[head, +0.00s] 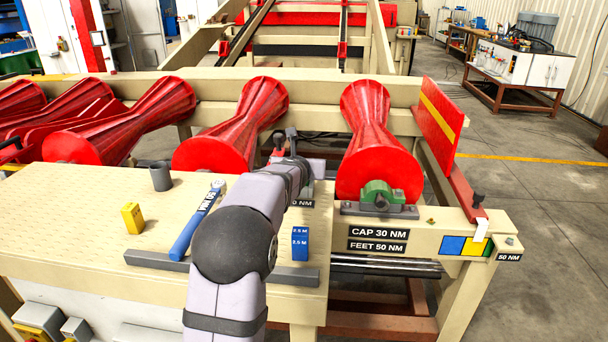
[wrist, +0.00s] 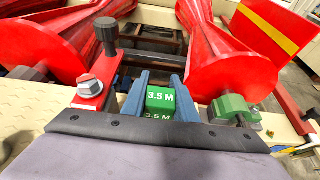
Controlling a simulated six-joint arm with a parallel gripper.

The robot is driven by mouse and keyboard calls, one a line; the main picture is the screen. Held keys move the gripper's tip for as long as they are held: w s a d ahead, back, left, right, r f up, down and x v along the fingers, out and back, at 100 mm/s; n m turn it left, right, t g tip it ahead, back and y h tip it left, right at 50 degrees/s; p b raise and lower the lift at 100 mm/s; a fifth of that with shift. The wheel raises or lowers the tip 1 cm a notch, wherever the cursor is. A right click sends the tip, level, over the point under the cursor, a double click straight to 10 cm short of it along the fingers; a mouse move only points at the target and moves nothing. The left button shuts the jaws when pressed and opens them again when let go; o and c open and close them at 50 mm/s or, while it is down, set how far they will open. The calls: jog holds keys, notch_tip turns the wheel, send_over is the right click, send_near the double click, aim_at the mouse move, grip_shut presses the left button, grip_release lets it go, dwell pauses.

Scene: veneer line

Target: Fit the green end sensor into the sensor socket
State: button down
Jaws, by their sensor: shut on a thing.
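In the wrist view my gripper (wrist: 160,84) has its two blue fingers shut on the green end sensor (wrist: 160,98), a small block marked 3.5 M. The sensor sits between the fingers with its labelled faces toward the camera. Beyond the fingertips are a dark gap and the frame between two red rollers; I see no contact there. In the head view my own arm hides the sensor and most of the gripper. I cannot make out the sensor socket for certain in either view.
Red rollers (head: 380,130) stand close on both sides. A green bearing cap (head: 381,194) is on the right. A red bracket with a bolt (wrist: 91,88) is left of the fingers. The bench holds a blue block (head: 300,243), yellow block (head: 132,218), torque wrench (head: 197,220) and grey cup (head: 161,177).

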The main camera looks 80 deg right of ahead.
jog(key=shift+f+b, duration=0.4)
jog(key=shift+f, duration=0.4)
jog(key=shift+f, duration=0.15)
jog(key=c, duration=1.4)
grip_release()
jog(key=shift+r, duration=0.25)
jog(key=shift+a+r, duration=0.1)
jog(key=shift+a, duration=0.55)
jog(key=v, duration=1)
jog(key=shift+a, duration=0.35)
jog(key=shift+r, duration=0.1)
